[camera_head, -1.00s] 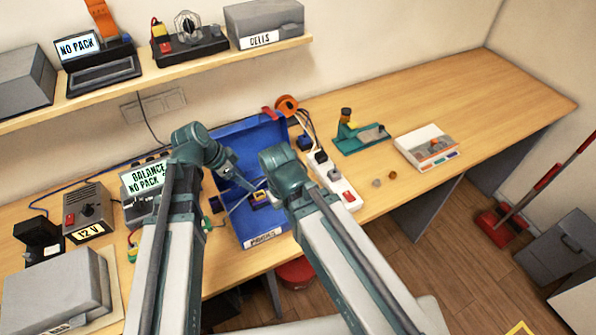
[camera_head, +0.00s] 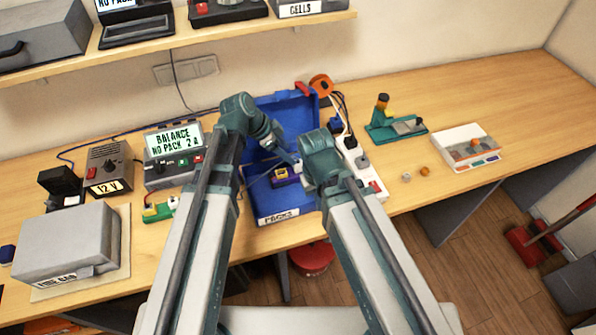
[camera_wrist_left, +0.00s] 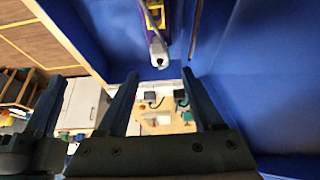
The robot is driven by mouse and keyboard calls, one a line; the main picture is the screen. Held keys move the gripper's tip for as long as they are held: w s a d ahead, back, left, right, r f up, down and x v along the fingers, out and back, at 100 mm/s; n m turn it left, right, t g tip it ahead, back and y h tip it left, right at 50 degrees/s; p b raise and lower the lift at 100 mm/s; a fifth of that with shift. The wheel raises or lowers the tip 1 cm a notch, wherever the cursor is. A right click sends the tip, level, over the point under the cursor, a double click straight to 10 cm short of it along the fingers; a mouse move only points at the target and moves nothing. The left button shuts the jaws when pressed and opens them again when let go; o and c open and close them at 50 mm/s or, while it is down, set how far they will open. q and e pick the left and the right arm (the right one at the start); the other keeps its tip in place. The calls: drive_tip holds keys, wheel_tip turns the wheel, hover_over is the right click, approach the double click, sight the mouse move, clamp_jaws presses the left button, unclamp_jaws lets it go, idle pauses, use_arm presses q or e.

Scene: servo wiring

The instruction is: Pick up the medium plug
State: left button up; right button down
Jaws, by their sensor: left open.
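A purple pack with a yellow part (camera_head: 285,174) lies in the blue tray marked PACKS (camera_head: 300,208). The pack also shows at the top of the left wrist view (camera_wrist_left: 158,14). A pale grey cylindrical end (camera_wrist_left: 158,50) sticks out of it towards my left gripper; I cannot tell whether it is the medium plug. My left gripper (camera_head: 293,160) is over the tray, close to the pack. In the left wrist view its fingers (camera_wrist_left: 160,88) are apart with nothing between them, just short of the grey end. My right arm's wrist hides its own jaws.
A white power strip (camera_head: 362,168) stands right of the tray, with an orange reel (camera_head: 320,84) behind. The balance charger (camera_head: 175,150) and 12 V supply (camera_head: 108,172) stand left. The tray's walls surround the pack.

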sight(298, 162)
use_arm(q)
drive_tip(key=shift+b+x, duration=0.55)
drive_tip(key=shift+x, duration=0.7)
use_arm(e)
drive_tip(key=shift+f, duration=1.1)
use_arm(q)
drive_tip(key=shift+f, duration=0.1)
drive_tip(key=b+x, duration=0.4)
drive_tip(key=x, duration=0.1)
drive_tip(key=shift+a+f+b, duration=0.15)
drive_tip(key=shift+b, duration=0.2)
use_arm(e)
wheel_tip(298, 162, down, 5)
drive_tip(key=shift+r, duration=0.25)
use_arm(q)
clamp_jaws()
